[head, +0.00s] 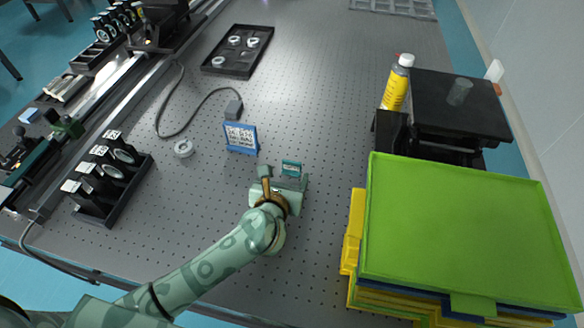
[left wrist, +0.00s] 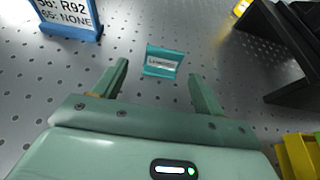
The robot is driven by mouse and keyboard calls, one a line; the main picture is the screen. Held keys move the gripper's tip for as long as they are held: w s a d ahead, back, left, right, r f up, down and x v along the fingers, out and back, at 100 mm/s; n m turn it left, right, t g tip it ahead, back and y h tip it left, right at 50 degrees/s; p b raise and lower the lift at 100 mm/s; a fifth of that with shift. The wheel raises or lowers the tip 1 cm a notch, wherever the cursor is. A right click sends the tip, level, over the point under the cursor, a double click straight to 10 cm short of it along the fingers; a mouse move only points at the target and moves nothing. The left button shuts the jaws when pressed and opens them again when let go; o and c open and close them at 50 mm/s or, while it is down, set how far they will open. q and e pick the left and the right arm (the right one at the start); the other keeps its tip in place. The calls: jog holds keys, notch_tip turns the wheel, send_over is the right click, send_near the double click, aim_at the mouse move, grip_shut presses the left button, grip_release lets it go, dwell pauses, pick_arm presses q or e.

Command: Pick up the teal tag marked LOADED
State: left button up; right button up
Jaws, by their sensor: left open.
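The teal tag (head: 291,168) stands on the grey perforated table, with a pale label on its face. In the left wrist view the teal tag (left wrist: 162,61) lies just beyond the fingertips, between their lines; its lettering is too small to read surely. My left gripper (head: 285,180) is close to the tag on its near side. In the left wrist view my left gripper (left wrist: 158,72) is open, its two fingers spread and nothing between them. My right gripper does not show.
A blue sign (head: 241,138) stands left of the tag. A green tray (head: 460,225) tops a stack at right, with a yellow bottle (head: 396,85) behind. A black tray (head: 238,50) and a small ring (head: 184,148) lie farther left. The table around the tag is clear.

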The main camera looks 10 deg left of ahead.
aim_at(291, 166)
pick_arm(q)
jog(key=x, duration=0.1)
jog(key=b+x, duration=0.1)
jog(key=x, duration=0.3)
jog(key=shift+w+d+r, duration=0.1)
jog(key=shift+w+r, duration=0.05)
jog(key=shift+r, duration=0.15)
jog(key=shift+c, duration=0.6)
jog(key=c, duration=0.9)
jog(key=shift+c, duration=0.2)
jog(key=shift+r, duration=0.2)
